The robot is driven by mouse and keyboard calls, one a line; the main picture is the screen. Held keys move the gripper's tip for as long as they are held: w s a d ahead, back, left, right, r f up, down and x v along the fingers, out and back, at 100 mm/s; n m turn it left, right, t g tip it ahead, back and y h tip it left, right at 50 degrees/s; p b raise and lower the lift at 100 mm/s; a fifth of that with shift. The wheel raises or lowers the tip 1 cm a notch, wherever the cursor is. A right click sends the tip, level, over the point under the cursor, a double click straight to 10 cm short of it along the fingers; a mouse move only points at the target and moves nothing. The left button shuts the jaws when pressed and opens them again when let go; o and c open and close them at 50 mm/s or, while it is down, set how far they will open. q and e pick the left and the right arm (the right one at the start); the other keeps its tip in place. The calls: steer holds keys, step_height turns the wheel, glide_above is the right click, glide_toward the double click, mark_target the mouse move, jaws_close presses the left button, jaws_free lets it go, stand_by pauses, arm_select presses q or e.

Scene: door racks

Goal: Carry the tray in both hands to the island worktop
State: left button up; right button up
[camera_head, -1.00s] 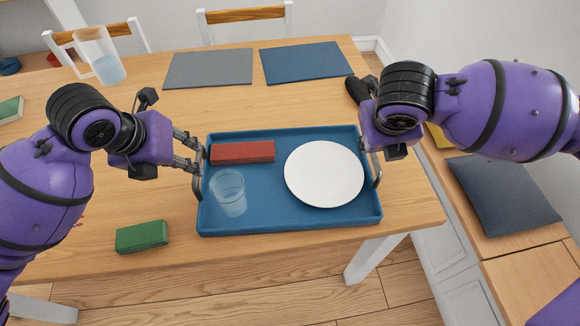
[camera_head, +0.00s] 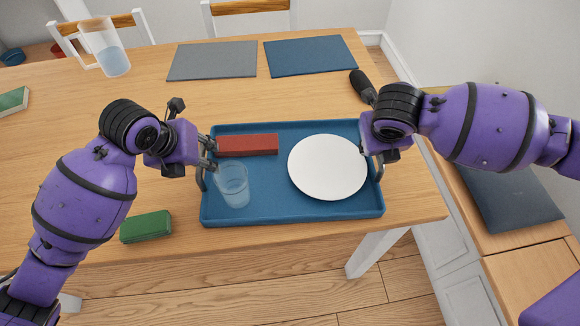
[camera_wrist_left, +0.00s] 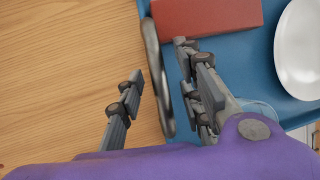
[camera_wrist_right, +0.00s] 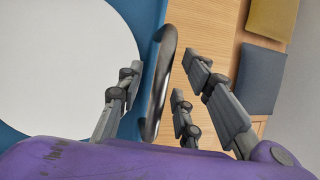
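The blue tray (camera_head: 290,212) lies on the wooden table near its front edge. It carries a white plate (camera_head: 327,167), a clear glass (camera_head: 233,185) and a red box (camera_head: 247,145). My left gripper (camera_head: 209,155) is at the tray's left handle; in the left wrist view its open fingers (camera_wrist_left: 158,80) stand on either side of the dark bar handle (camera_wrist_left: 155,62). My right gripper (camera_head: 371,155) is at the right handle; in the right wrist view its open fingers (camera_wrist_right: 160,85) straddle the metal handle (camera_wrist_right: 161,85). Neither gripper visibly pinches its handle.
A green box (camera_head: 146,227) lies left of the tray. A grey mat (camera_head: 212,60) and a blue mat (camera_head: 310,55) lie at the back. A glass of water (camera_head: 107,48) stands at the back left. Chairs stand behind the table; a bench with a dark cushion (camera_head: 508,198) is at right.

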arm_select(q)
jaws_close()
arm_select(e)
jaws_close()
arm_select(q)
steer(key=shift+w+r, duration=0.1)
